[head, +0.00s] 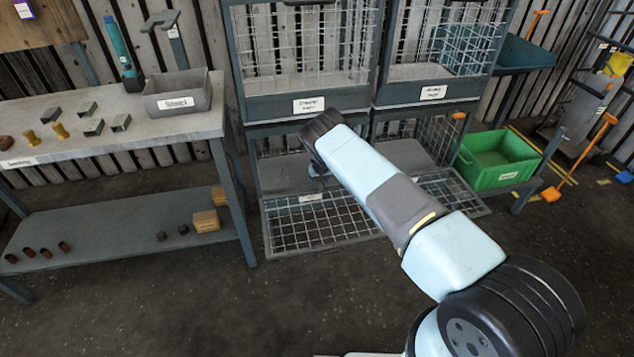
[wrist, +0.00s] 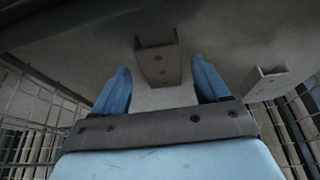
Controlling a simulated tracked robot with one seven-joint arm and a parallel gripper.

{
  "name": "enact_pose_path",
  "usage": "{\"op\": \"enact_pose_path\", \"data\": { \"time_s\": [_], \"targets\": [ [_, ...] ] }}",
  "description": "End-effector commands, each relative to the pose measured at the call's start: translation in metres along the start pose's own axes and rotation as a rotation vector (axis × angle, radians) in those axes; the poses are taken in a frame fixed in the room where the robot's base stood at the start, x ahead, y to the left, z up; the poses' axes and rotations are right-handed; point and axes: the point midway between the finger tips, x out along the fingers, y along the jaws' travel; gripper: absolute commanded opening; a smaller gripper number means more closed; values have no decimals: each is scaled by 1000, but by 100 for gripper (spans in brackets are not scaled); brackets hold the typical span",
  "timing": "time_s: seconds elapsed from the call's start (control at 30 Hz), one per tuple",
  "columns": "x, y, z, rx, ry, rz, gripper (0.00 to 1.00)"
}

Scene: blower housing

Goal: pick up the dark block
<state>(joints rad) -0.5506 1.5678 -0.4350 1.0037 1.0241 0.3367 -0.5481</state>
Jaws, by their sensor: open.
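My gripper (wrist: 161,66) shows two blue fingers, spread apart, in the wrist view. A grey-brown channel-shaped piece with holes (wrist: 156,63) shows between and beyond the fingertips; I cannot tell whether they touch it. A second such piece (wrist: 265,82) is to the right. I cannot tell whether either is the dark block. In the head view, my arm reaches to the lower cage and mostly hides the gripper. A dark grey block (head: 51,115) lies on the bench top at left, apart from my arm. Two small dark pieces (head: 162,236) (head: 183,229) lie on the bench's lower shelf.
The bench (head: 180,125) also holds metal channels (head: 93,127), yellow spools (head: 60,131) and a grey bin (head: 178,96). The lower cage's mesh flap (head: 290,232) is folded down. A green crate (head: 500,177) stands at right. The floor in front is clear.

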Motion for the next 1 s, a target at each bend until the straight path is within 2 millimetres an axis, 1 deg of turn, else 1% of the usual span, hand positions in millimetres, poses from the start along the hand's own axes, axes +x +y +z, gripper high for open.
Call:
{"op": "enact_pose_path", "data": {
  "time_s": [0.03, 0.13, 0.4, 1.0],
  "targets": [
    [4, 0, 2, -1, -1, 0, 74],
    [8, -1, 2, -1, 0, -1, 74],
    [8, -7, 2, -5, -1, -3, 74],
    [8, -10, 3, -8, -1, -4, 17]
  ]
}}
